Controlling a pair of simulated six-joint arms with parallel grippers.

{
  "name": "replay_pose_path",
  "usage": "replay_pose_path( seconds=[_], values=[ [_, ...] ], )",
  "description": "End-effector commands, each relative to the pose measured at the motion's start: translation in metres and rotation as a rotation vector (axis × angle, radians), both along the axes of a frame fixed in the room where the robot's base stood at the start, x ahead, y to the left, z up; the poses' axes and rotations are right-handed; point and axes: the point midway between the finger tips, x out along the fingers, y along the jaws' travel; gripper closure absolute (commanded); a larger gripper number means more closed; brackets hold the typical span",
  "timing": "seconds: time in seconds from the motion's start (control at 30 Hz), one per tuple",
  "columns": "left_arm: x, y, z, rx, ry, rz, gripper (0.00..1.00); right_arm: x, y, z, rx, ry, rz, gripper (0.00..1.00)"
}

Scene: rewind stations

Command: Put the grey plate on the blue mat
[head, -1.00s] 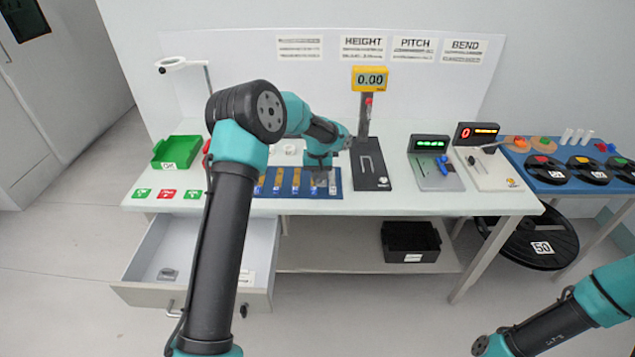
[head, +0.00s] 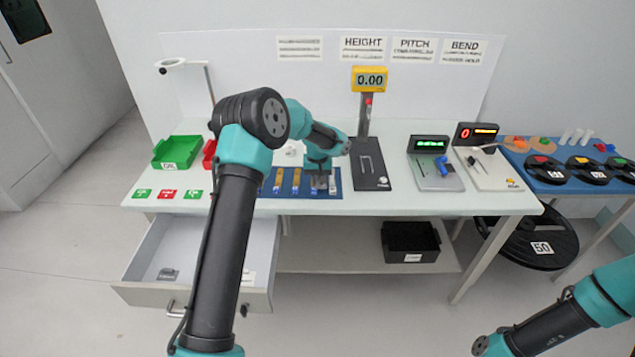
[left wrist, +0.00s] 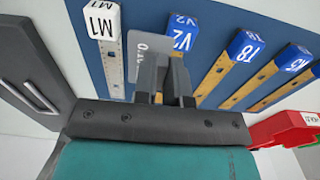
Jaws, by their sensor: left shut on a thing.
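The plate appears over the mat (left wrist: 212,35) between the strips labelled M1 (left wrist: 110,60) and V2 (left wrist: 215,75). Whether its lower edge touches the mat is hidden by the fingers. My right arm shows at the lower right of the head view, but its gripper is out of frame.
Several strips with blue or white heads lie on the mat. A black gauge base (head: 370,168) stands just right of it. A red bin (head: 209,152) and a green bin (head: 176,150) are to the left. An open drawer (head: 205,255) juts out below.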

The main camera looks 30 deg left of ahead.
Motion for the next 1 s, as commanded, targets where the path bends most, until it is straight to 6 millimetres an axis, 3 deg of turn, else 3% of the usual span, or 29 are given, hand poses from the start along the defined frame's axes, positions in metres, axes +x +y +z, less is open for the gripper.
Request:
replay_pose_path(
  seconds=[0.03,0.23,0.43,1.0],
  values=[
    [-0.006,0.0,-0.017,-0.006,0.024,0.001,0.86,0.0,0.0,0.0,0.0,0.0,0.0,0.57],
    [-0.007,0.0,-0.017,-0.006,0.025,0.002,0.68,0.0,0.0,0.0,0.0,0.0,0.0,0.57],
    [-0.007,0.001,-0.006,-0.006,0.026,0.001,0.63,0.0,0.0,0.0,0.0,0.0,0.0,0.57],
    [-0.004,-0.001,0.095,-0.003,0.016,-0.001,0.63,0.0,0.0,0.0,0.0,0.0,0.0,0.57]
  ],
)
